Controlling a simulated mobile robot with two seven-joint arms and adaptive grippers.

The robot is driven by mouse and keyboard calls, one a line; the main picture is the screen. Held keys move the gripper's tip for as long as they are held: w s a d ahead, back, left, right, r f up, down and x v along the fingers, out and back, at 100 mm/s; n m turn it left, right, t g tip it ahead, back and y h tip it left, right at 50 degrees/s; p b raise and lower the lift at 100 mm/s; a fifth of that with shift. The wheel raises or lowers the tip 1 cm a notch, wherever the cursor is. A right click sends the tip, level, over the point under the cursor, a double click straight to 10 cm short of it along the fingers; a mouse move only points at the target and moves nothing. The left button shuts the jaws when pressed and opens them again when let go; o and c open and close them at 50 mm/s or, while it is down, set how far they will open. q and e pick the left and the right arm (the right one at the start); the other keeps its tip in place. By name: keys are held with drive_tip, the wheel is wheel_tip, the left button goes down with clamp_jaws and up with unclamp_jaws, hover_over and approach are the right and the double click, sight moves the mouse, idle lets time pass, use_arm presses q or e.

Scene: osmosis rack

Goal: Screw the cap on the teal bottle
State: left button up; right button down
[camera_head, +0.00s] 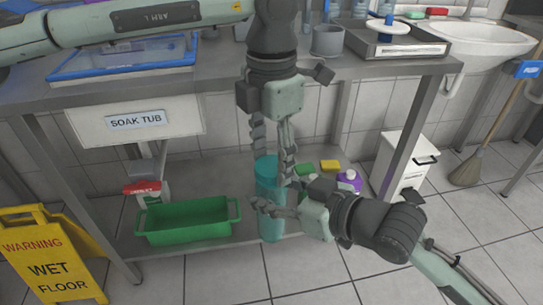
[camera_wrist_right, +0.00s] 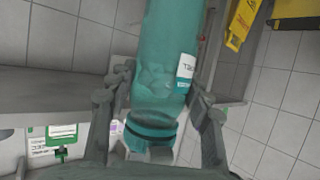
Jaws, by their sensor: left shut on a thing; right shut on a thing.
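The teal bottle (camera_head: 271,226) is upright in front of the lower shelf in the head view. My right gripper (camera_head: 275,197) comes in from the right and is shut around its upper body. In the right wrist view the bottle (camera_wrist_right: 163,60) appears upside down between the fingers, with a white label on its side. The teal cap (camera_wrist_right: 150,138) is at the bottle's top end, with a dark band beside it. My left gripper (camera_head: 272,160) points down from above and is shut on the cap. Its fingers partly hide the cap, so I cannot tell how tightly it sits.
A green bin (camera_head: 188,236) stands on the lower shelf to the left. A yellow wet-floor sign (camera_head: 48,256) is at lower left. A purple-bodied bottle (camera_head: 348,182) and sponges are behind my right gripper. The metal bench (camera_head: 215,82) lies above and behind.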

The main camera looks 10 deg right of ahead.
use_arm(q)
drive_tip(key=o, duration=1.4)
drive_tip(key=shift+c, duration=0.2)
drive_tip(key=shift+r, duration=0.1)
wheel_tip(320, 180, up, 12)
